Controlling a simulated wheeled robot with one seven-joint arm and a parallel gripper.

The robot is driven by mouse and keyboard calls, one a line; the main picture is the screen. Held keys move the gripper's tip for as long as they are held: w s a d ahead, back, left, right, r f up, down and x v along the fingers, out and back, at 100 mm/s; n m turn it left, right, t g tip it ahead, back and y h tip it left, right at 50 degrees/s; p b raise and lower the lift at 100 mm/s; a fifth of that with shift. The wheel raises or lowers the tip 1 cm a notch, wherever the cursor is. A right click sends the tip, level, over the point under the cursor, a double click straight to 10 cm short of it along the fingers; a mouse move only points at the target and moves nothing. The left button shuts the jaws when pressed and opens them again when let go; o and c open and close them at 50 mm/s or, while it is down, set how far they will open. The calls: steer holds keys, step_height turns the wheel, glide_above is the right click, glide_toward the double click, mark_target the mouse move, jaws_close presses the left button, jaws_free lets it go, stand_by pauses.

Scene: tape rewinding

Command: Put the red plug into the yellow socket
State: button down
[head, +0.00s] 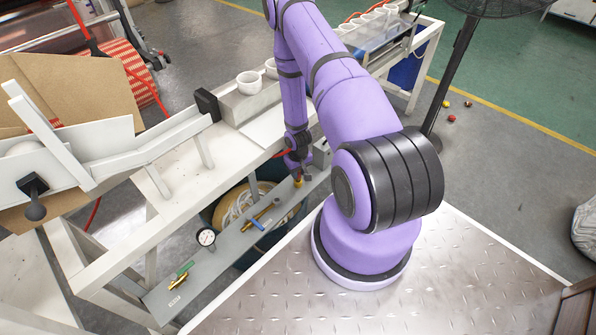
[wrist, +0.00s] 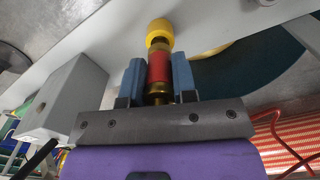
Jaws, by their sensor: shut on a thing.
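The red plug (wrist: 159,68) sits between the two blue fingers of my gripper (wrist: 157,78) in the wrist view, with brass showing at both its ends. My gripper is shut on it. The yellow socket (wrist: 160,30) is straight beyond the plug, in line with it. The plug's brass front end meets the socket's mouth in the picture; I cannot tell how deep it sits. In the head view the yellow socket (head: 299,183) is a small spot at the far end of the grey panel, beneath my gripper. The plug cannot be made out there.
The grey panel (head: 225,248) also carries a brass valve with a blue handle (head: 258,224), a round gauge (head: 206,237) and a green-handled valve (head: 184,270). A white frame (head: 110,250) runs alongside. A grey block (wrist: 62,98) stands left of my gripper in the wrist view.

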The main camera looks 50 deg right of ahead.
steer(key=shift+f, duration=0.75)
stand_by(0.3)
steer(key=c, duration=0.8)
jaws_free()
steer(key=shift+r, duration=0.1)
step_height(320, 180, up, 11)
steer(key=shift+f, duration=0.15)
